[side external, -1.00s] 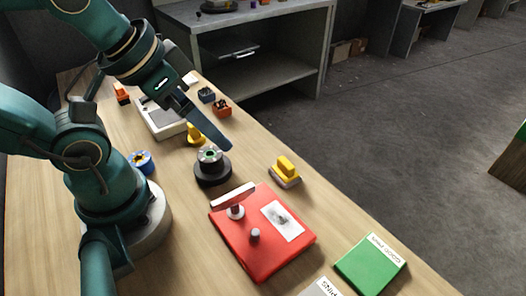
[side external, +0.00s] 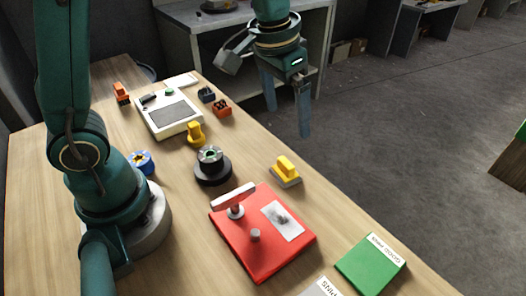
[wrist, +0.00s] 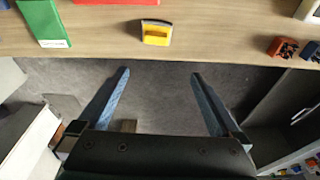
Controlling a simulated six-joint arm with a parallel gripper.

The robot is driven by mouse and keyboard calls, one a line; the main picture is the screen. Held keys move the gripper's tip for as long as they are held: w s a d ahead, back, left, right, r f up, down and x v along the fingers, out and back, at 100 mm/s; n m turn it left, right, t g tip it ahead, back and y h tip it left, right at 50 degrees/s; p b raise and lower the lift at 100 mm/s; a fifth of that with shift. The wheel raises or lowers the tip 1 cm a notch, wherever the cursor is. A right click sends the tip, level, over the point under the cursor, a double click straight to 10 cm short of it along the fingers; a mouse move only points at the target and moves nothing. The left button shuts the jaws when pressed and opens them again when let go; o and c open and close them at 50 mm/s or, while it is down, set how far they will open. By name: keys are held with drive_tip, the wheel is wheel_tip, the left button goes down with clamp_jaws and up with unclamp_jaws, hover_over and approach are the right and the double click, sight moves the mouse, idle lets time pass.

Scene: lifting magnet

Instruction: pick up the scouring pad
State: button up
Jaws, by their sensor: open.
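The scouring pad, which I take to be the block with a yellow grip on a grey base (side external: 286,170), lies near the table's far long edge. In the wrist view it shows at the top centre (wrist: 156,33), just inside the table edge. My gripper (side external: 288,120) is open and empty, with its fingers pointing down. It appears raised, over the floor side of that edge. In the wrist view the spread fingers (wrist: 160,73) have only floor between them, and the pad is ahead of them, untouched.
A black round base (side external: 213,170), a yellow knob-like piece (side external: 196,134), an orange block (side external: 222,107) and a white device (side external: 172,117) stand left. Bare wood surrounds the pad.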

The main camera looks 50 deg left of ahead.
sight(289, 163)
drive_tip(key=f, duration=0.2)
drive_tip(key=f+g, duration=0.1)
drive_tip(key=f, duration=0.1)
drive_tip(key=w+d+f+g, duration=0.1)
drive_tip(key=f, duration=0.2)
drive_tip(key=shift+s+f, duration=0.1)
drive_tip(key=shift+f, duration=2.7)
drive_tip(key=shift+c, duration=0.3)
drive_tip(key=c, duration=1.2)
drive_tip(key=shift+c, duration=0.2)
drive_tip(key=shift+r, duration=0.1)
